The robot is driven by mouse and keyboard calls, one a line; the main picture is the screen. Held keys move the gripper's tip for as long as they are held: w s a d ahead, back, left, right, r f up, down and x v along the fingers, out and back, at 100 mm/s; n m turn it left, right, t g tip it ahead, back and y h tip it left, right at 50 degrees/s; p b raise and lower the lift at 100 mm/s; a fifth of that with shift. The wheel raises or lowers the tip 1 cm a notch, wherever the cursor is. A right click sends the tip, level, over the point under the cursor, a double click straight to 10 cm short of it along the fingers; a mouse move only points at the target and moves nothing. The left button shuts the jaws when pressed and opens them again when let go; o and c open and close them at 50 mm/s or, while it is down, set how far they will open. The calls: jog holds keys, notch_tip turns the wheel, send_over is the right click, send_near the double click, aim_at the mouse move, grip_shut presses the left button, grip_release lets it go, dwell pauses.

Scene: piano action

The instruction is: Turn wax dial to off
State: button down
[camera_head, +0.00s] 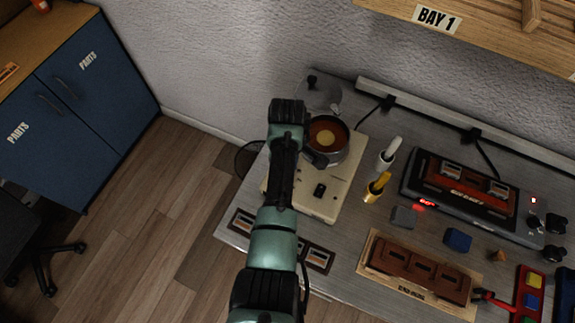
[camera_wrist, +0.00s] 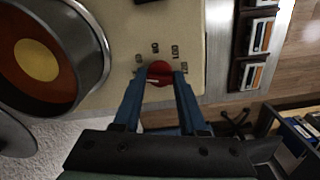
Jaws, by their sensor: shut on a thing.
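The wax dial (camera_wrist: 159,74) is a red round knob on the cream wax warmer's front panel, seen in the wrist view with small markings around it. My gripper (camera_wrist: 158,78) has its two blue fingers closed on either side of the dial. The marking the dial points to is too small to read surely. The cream wax warmer (camera_head: 345,192) stands on the metal bench in the head view, with a pot of orange-brown wax (camera_head: 327,136) on top. It also shows in the wrist view (camera_wrist: 120,30). In the head view my arm hides the dial and my gripper's fingertips.
A white-handled tool (camera_head: 388,154) and a yellow-handled brush (camera_head: 377,187) stand right of the warmer. A dark device (camera_head: 460,190) and a brown block on a board (camera_head: 420,268) lie further right. Small framed trays (camera_head: 319,258) lie near the bench's front edge.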

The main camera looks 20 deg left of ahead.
jog(key=shift+r+n, duration=0.1)
jog(key=shift+n, duration=1.5)
jog(key=shift+c, duration=2.3)
grip_release()
notch_tip(320, 180, up, 13)
jog(key=b, duration=0.1)
